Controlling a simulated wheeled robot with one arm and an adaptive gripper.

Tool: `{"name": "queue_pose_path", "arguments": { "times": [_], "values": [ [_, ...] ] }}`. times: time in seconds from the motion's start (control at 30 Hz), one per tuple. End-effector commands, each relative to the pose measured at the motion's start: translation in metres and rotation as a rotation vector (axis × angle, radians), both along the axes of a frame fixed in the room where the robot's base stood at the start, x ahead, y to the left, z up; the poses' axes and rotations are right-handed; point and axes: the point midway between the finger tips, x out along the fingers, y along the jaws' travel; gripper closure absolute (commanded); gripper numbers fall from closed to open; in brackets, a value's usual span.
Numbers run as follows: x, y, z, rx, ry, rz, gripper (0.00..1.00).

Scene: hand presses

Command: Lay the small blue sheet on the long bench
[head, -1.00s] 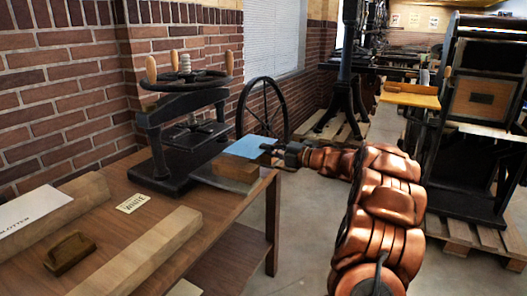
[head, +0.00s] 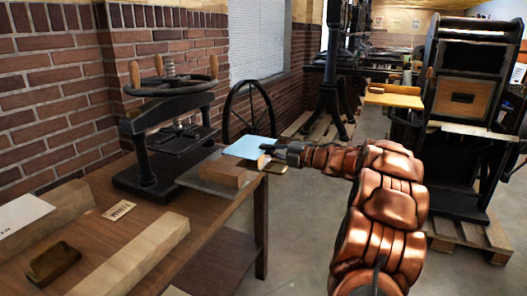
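The small blue sheet (head: 247,148) is flat and level, just above or on the wooden block near the right end of the brown wooden bench (head: 235,208). I cannot tell whether it touches the block. My gripper (head: 272,150) is at the sheet's right edge, just past the bench end, and appears shut on that edge. The fingertips are small and partly hidden by the sheet.
A black hand press (head: 150,178) stands on the bench, with the wooden block (head: 225,172) to its right. A long beam (head: 135,255), a brown tray (head: 53,264), a small card (head: 118,210) and a white sign (head: 20,214) lie nearer.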

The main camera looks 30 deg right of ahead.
Motion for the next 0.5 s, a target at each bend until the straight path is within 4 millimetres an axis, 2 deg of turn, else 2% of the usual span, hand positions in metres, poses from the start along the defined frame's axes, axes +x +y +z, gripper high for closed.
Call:
{"name": "queue_pose_path", "arguments": {
  "times": [0.17, 0.5],
  "values": [
    [-0.004, -0.003, 0.000, 0.000, 0.000, -0.001, 1.00],
    [-0.031, -0.019, 0.000, -0.002, -0.001, -0.002, 1.00]
  ]
}}
